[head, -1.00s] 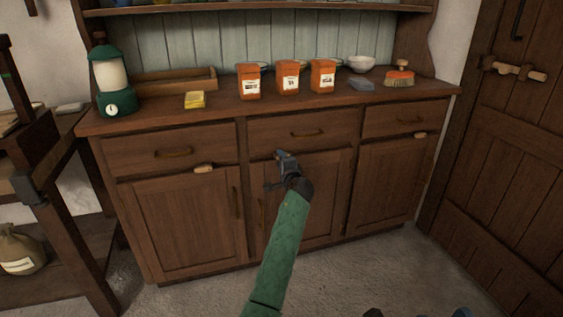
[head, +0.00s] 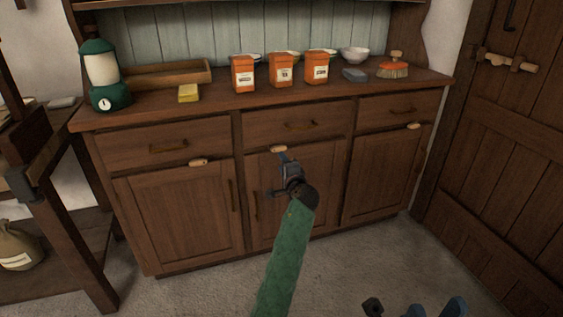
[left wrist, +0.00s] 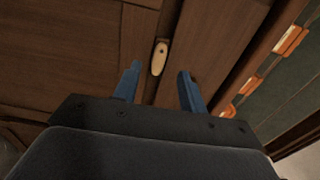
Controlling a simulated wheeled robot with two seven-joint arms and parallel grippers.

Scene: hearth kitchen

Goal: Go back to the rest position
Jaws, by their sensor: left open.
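My left gripper (head: 276,175) is at the end of the green arm, in front of the middle cupboard door of the dresser. It is open and empty. In the left wrist view its two blue fingers (left wrist: 158,90) stand apart, with a small wooden latch (left wrist: 160,58) showing beyond the gap. In the head view this latch (head: 279,149) lies level at the top of the middle door, just above the gripper. My right gripper (head: 436,309) shows only as blue fingers at the bottom edge, apart, with nothing seen between them; the rest is cut off.
The dresser top (head: 220,103) holds a green lantern (head: 104,75), a wooden tray (head: 150,83), a yellow block (head: 188,93), three orange packets (head: 281,70), bowls (head: 354,55) and a brush (head: 393,69). A side table (head: 45,150) stands left, a door (head: 510,130) right. The floor (head: 340,260) ahead is clear.

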